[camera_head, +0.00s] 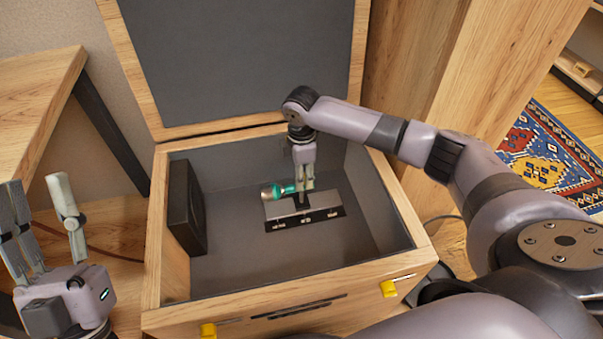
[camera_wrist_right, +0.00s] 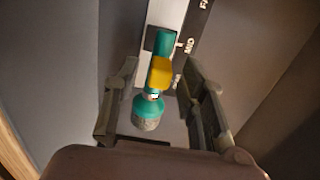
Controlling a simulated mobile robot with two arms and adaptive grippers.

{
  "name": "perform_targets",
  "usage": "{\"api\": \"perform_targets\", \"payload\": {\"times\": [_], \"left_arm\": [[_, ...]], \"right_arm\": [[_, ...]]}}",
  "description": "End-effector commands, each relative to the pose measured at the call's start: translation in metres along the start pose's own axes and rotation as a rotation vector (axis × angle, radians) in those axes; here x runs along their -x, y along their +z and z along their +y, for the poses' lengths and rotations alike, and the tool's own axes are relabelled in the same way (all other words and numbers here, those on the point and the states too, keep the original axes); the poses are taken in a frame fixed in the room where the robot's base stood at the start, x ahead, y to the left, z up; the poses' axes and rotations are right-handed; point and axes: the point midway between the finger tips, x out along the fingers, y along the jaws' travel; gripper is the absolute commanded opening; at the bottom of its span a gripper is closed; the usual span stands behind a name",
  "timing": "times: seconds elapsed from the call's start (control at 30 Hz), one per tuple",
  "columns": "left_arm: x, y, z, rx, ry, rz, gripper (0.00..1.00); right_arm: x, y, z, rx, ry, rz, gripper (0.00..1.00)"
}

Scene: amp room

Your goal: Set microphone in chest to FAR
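The microphone (camera_head: 280,191) has a teal body and a grey-brown head pointing left. It is mounted on a pale plate (camera_head: 279,208) inside the open wooden chest (camera_head: 160,240). A dark label strip (camera_head: 292,223) lies along the plate; MID is legible in the wrist view. The microphone (camera_wrist_right: 148,108) carries a yellow piece (camera_wrist_right: 160,73) there, and its mount appears beside MID. My right gripper (camera_head: 306,187) is down in the chest at the microphone. Its fingers (camera_wrist_right: 160,105) are apart on either side of it, with visible gaps. My left gripper (camera_head: 45,225) is open and empty outside the chest.
The chest lid (camera_head: 240,60) stands open behind. A black speaker-like box (camera_head: 186,207) is at the chest's left inner wall. Yellow latches (camera_head: 388,289) are on the front. A wooden table (camera_head: 35,95) is at the left. The chest floor before the plate is clear.

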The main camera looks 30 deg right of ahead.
Motion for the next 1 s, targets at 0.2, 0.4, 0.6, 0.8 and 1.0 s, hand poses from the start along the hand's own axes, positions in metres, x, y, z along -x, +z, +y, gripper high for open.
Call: {"api": "perform_targets", "payload": {"times": [0.2, 0.4, 0.6, 0.8, 1.0], "left_arm": [[-0.0001, 0.0002, 0.0, 0.0, 0.0, -0.001, 0.4], [-0.0001, 0.0003, 0.0001, 0.0, 0.0, -0.002, 0.4], [-0.0002, 0.0003, 0.0001, 0.0, 0.0, -0.002, 0.4], [-0.0002, 0.0003, 0.0001, 0.0, 0.0, -0.002, 0.4], [-0.0002, 0.0003, 0.0001, 0.0, 0.0, -0.002, 0.4]], "right_arm": [[0.0, -0.0002, -0.0002, 0.0, 0.0, 0.0, 0.32], [0.0001, -0.0001, -0.0002, 0.0, 0.0, 0.0, 0.18], [0.0001, -0.0002, -0.0002, 0.0, -0.001, 0.0, 0.05], [0.0002, -0.0002, -0.0003, 0.0, -0.001, 0.0, 0.0], [0.0001, -0.0002, -0.0004, 0.0, -0.001, 0.0, 0.0]]}}
